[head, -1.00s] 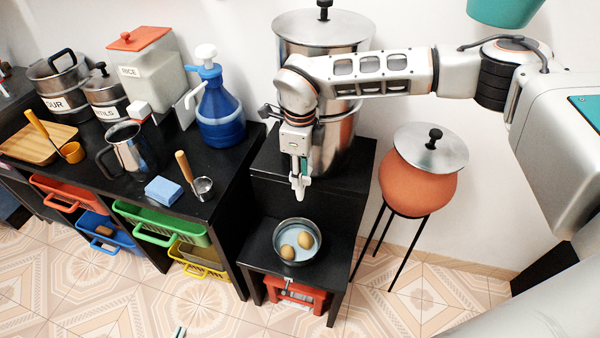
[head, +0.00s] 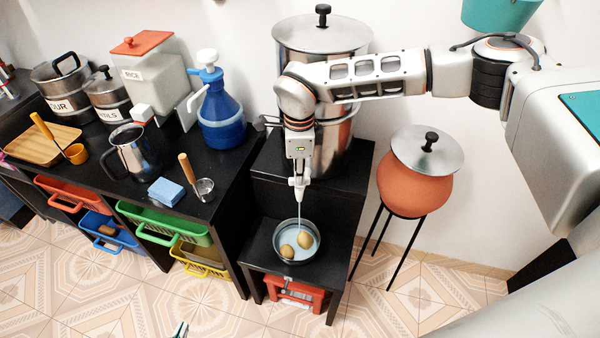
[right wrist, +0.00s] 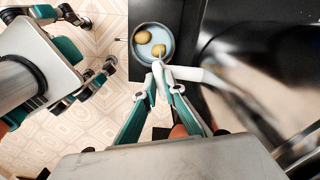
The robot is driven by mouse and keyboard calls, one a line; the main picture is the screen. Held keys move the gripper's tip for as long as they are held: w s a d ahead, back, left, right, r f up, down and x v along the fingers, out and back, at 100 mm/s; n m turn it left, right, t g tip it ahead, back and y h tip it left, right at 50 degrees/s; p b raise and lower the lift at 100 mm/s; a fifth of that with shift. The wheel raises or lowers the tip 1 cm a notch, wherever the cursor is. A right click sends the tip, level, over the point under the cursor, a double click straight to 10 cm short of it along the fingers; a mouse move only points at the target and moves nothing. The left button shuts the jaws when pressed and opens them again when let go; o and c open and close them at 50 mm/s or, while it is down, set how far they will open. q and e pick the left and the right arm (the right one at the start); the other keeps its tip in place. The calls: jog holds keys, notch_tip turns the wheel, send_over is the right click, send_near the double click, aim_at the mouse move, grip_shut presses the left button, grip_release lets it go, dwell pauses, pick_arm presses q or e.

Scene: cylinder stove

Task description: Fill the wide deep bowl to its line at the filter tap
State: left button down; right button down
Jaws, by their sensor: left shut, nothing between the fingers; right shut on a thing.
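The wide deep bowl (head: 275,246) is steel and sits upright on the low black step. Two round brownish things (head: 304,239) lie in its pale blue water; I cannot make out the fill line. A thin stream falls into it from the tap of the tall steel filter (head: 322,62). My right gripper (head: 299,184) is above the bowl, shut on the white filter tap (right wrist: 188,74). The right wrist view shows the bowl (right wrist: 136,50) just beyond my fingertips (right wrist: 157,76). My left gripper (head: 180,331) barely shows at the bottom edge, shut and empty, away from the bowl.
An orange clay pot (head: 412,190) with a steel lid stands on a thin black stand at right. The black counter (head: 225,170) at left holds a blue pump jug (head: 221,122), a steel pitcher (head: 133,152) and a blue sponge (head: 166,191). The floor in front is clear.

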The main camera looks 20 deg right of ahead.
jog(key=shift+r+n+p, duration=0.15)
jog(key=shift+n+p, duration=0.2)
jog(key=shift+n, duration=1.05)
jog(key=shift+n+p, duration=0.75)
jog(key=shift+n, duration=1.15)
jog(key=shift+f, duration=0.2)
jog(key=c, duration=2.1)
grip_release()
jog(key=shift+c, duration=0.2)
jog(key=shift+r, duration=0.1)
notch_tip(320, 180, up, 12)
